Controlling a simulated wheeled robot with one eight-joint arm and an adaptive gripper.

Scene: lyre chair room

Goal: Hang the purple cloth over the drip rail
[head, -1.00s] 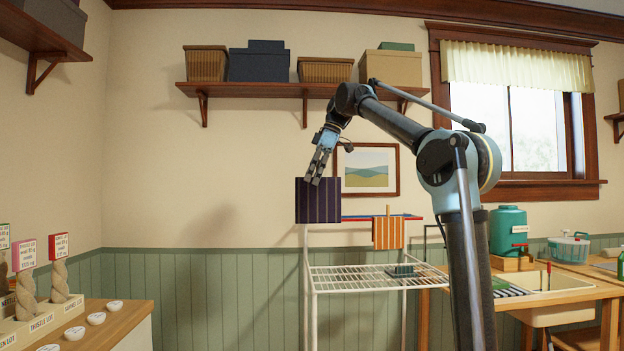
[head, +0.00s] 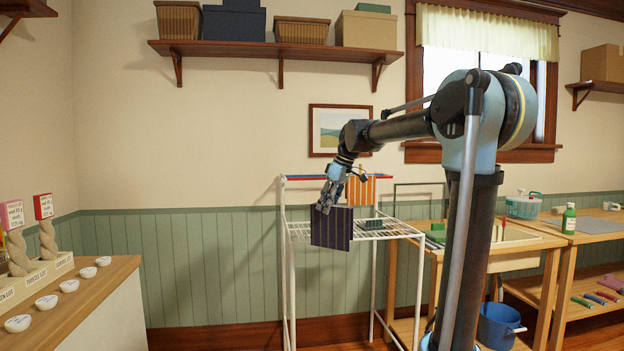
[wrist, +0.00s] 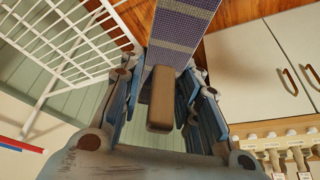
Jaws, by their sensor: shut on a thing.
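The purple cloth (head: 331,230), dark with thin pale stripes, hangs flat from my gripper (head: 325,206). My gripper is shut on its upper edge. In the head view the cloth appears below the level of the top rail (head: 305,177), with its red and blue bands, on a white rack, and overlaps the wire shelf. I cannot tell its exact distance from the rack. In the wrist view the cloth (wrist: 182,38) stretches away from the fingers. The banded rail also shows in the wrist view (wrist: 18,145), at lower left, apart from the cloth.
An orange striped cloth (head: 362,191) hangs on the rack's right part. A dark small rack-like item (head: 371,224) lies on the wire shelf (head: 395,229). A wooden sink table (head: 500,245) stands at right. A counter with small white dishes (head: 70,286) is at left.

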